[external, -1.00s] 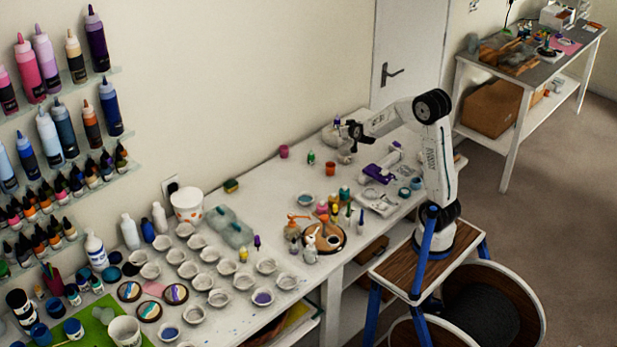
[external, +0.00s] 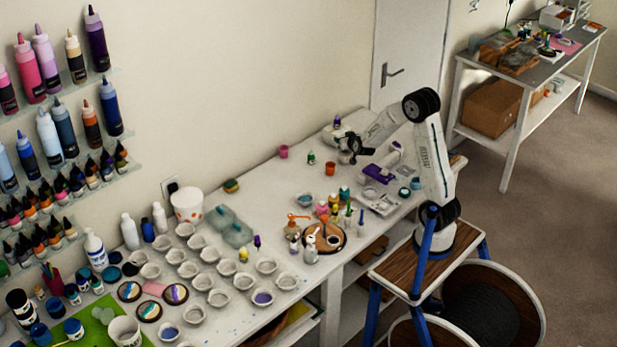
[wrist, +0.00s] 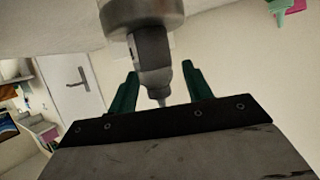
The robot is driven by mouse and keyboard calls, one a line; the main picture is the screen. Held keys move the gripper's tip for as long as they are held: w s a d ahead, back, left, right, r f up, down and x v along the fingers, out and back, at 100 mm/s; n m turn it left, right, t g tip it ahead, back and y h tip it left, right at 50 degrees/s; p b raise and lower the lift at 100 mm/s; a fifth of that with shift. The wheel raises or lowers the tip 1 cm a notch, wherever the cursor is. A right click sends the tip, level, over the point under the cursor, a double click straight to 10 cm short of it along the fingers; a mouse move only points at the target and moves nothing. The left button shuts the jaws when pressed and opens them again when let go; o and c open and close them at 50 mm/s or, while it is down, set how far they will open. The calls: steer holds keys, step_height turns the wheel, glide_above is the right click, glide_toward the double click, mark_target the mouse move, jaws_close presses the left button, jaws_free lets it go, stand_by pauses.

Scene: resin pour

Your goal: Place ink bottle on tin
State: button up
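The ink bottle (wrist: 152,55), grey with a pale pointed nozzle, shows in the wrist view, which looks inverted. Its base meets a round grey metal tin (wrist: 150,14), and it appears to stand upright on it. In the external view the small bottle (external: 337,121) shows above the tin (external: 333,134) at the table's far end. My gripper (wrist: 160,82) has its two green fingers spread, with a clear gap on each side of the bottle. In the external view my gripper (external: 347,152) is just in front of the tin, lower than the bottle; its fingers are too small to read there.
A pink cup (external: 284,151), a small green bottle (external: 311,158) and an orange cup (external: 330,169) stand left of and below my gripper. A purple-and-white device (external: 378,172) is to its right. Many pale cups fill the near table. The wall runs close behind the tin.

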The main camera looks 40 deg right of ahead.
steer(key=shift+r, duration=0.2)
steer(key=s+a+r+n+g+y, duration=0.2)
steer(key=s+a+r+y, duration=0.15)
steer(key=s+a, duration=0.5)
steer(key=s+a+r+n+g+y, duration=0.1)
steer(key=s+a+r+y, duration=0.3)
steer(key=s, duration=0.7)
steer(key=s+r+n+g+h, duration=0.1)
steer(key=s+g, duration=0.7)
steer(key=s, duration=1.5)
steer(key=shift+d+r+h, duration=0.2)
steer(key=shift+d+h, duration=0.05)
steer(key=shift+h, duration=0.4)
